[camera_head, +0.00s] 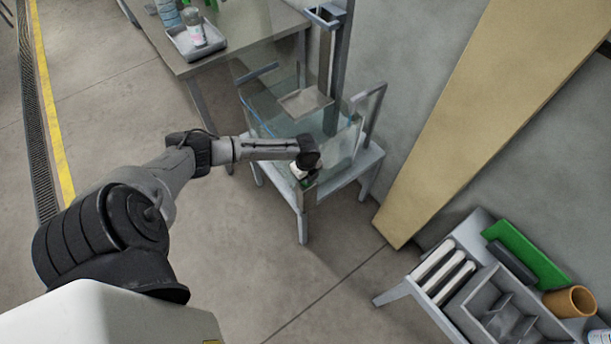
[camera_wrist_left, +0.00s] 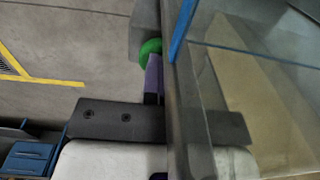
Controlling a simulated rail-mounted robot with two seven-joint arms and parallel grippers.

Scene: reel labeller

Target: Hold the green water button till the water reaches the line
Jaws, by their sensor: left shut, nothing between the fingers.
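A clear glass tank (camera_head: 265,112) stands on a grey stand in the head view. A blue line (camera_head: 262,124) runs along its wall; a blue strip on the glass also shows in the wrist view (camera_wrist_left: 182,30). I cannot make out the water level. My left gripper (camera_head: 304,178) is at the tank's near corner, shut and empty. In the left wrist view its purple fingertips (camera_wrist_left: 153,78) meet the edge of the round green button (camera_wrist_left: 150,47), which is partly hidden. I cannot tell how far the button is pressed. My right gripper is out of view.
A table (camera_head: 245,28) with a tray (camera_head: 195,42) and bottles stands at the back left. A grey bench (camera_head: 402,291) with compartments, a green board (camera_head: 525,252) and an orange cup (camera_head: 571,301) is at lower right. A tan board (camera_head: 480,110) leans behind the tank.

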